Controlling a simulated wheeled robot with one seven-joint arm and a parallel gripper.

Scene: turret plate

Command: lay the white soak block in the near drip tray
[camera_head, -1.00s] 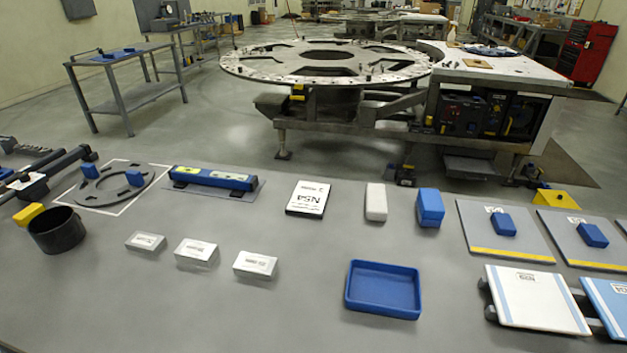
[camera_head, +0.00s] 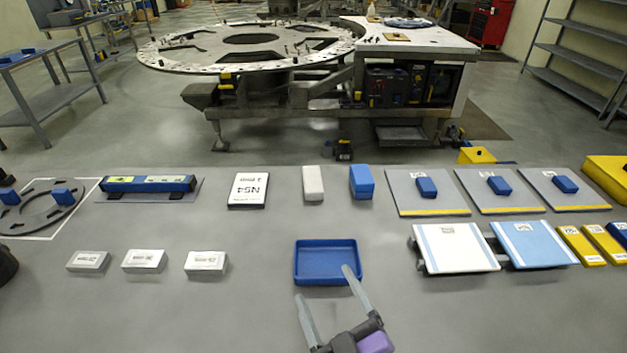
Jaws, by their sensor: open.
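The white soak block (camera_head: 313,184) stands on the grey table toward its back edge, beside a blue block (camera_head: 361,182) on its right. The blue drip tray (camera_head: 328,281) lies nearer, below the white block in the picture, and looks empty. My gripper (camera_head: 323,283) is at the bottom centre with its two fingers spread and nothing between them. Its right finger overlaps the tray's lower right corner in the picture. I cannot tell how high it is above the table.
Several white labelled boxes (camera_head: 144,260) sit left of the tray. A white NS4 card (camera_head: 248,190) lies left of the white block. Tilted white and blue boards (camera_head: 455,247) stand at the right. The table between tray and white block is clear.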

